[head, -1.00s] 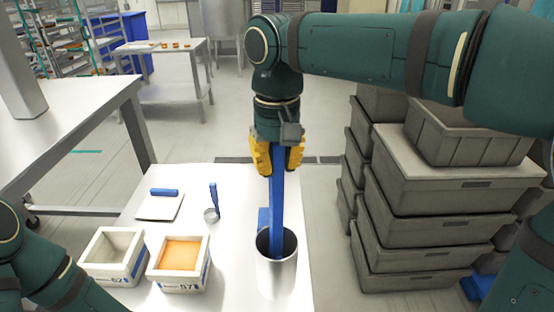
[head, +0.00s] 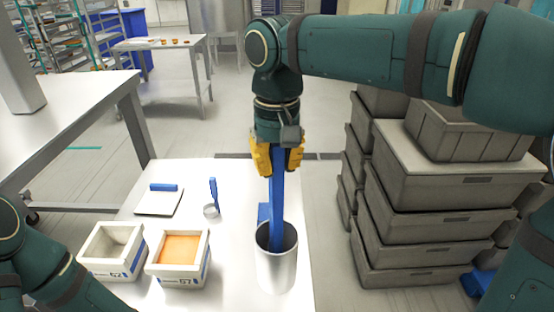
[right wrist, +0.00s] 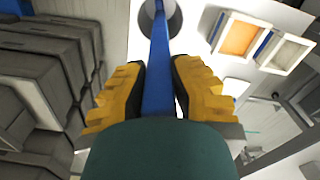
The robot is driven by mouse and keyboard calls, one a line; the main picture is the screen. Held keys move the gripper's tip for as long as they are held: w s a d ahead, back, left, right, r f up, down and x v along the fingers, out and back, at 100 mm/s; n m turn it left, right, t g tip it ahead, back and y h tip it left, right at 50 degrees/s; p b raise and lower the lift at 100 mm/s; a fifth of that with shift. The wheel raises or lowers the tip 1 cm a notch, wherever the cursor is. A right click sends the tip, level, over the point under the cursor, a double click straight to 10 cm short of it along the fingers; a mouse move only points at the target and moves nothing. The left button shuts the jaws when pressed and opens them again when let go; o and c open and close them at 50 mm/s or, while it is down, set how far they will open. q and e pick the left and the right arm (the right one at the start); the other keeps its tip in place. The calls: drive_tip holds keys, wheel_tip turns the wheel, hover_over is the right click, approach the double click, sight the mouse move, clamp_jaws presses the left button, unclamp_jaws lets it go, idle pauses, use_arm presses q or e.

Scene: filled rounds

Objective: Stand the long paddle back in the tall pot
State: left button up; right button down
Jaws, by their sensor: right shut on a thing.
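The long blue paddle (head: 277,205) stands nearly upright, its lower end inside the mouth of the tall metal pot (head: 276,272). My right gripper (head: 277,165), with yellow fingers, is shut on the upper part of the paddle, above the pot. In the right wrist view the paddle (right wrist: 158,75) runs between the yellow fingers toward the pot's round opening (right wrist: 172,12). The pot's wall hides the paddle's lower end, so I cannot tell whether it touches the bottom. My left arm shows at the lower left, but its gripper is out of view.
On the white table (head: 232,255) stand a white box with orange filling (head: 180,270), an emptier white box (head: 112,262), a scraper with a blue handle (head: 160,200) and a small metal cup with a blue handle (head: 212,210). Grey crates (head: 430,210) are stacked at the right.

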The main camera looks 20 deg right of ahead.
idle(0.3)
drive_tip(key=c, duration=0.9)
unclamp_jaws()
drive_tip(key=shift+f, duration=0.1)
wheel_tip(320, 180, up, 12)
drive_tip(key=shift+r, duration=0.1)
